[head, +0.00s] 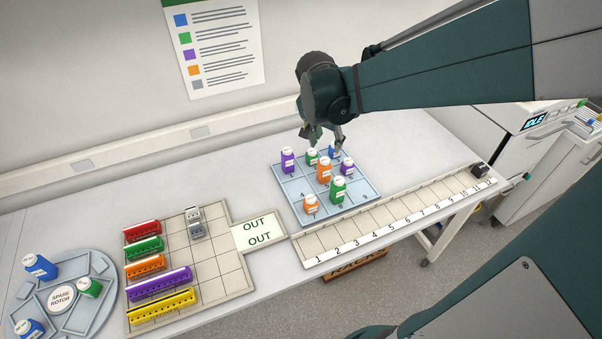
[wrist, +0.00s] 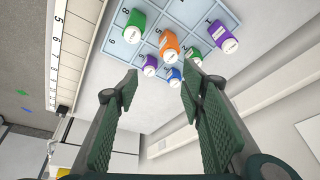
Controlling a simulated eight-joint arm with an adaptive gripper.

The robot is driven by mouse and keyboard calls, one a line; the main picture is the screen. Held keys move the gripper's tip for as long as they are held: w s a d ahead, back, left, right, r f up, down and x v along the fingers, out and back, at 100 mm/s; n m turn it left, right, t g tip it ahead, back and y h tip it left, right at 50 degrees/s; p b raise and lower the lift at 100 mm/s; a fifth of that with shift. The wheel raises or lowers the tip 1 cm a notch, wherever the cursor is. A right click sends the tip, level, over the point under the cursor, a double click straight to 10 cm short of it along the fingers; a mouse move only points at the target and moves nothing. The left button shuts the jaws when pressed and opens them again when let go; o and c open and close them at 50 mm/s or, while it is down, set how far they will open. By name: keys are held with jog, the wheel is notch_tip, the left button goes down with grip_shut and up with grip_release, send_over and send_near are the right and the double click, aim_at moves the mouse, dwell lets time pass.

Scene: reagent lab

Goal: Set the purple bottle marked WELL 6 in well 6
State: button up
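The pale blue tray (head: 352,205) has numbered wells in a three-by-three grid. A purple bottle (head: 347,167) stands upright at well 6, by the tray's right side; it also shows in the wrist view (wrist: 149,66). A second purple bottle (head: 288,161) stands at well 1 and is in the wrist view too (wrist: 222,38). The label writing is too small to read. My gripper (head: 323,138) is above the tray's back edge, clear of the bottles. In the wrist view its fingers (wrist: 160,84) are wide apart with nothing between them.
Green (head: 338,190), orange (head: 324,171) and blue (head: 334,152) bottles fill other wells; well 9 is empty. A numbered rack strip (head: 400,222) lies in front. A beige board (head: 215,262) with coloured racks and a round spare rotor (head: 62,298) are left.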

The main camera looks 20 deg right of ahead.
jog(key=s+a+r+n+t+y, duration=0.1)
jog(key=s+a+r+n+t, duration=0.1)
jog(key=s+a+n, duration=0.3)
jog(key=s+a+r+n+t+y, duration=0.2)
jog(key=s+a+r+n, duration=0.2)
jog(key=s+a, duration=0.6)
jog(key=s+n, duration=0.2)
jog(key=shift+s+r+n+t, duration=0.25)
jog(key=shift+s+n+t, duration=0.05)
jog(key=shift+f, duration=0.1)
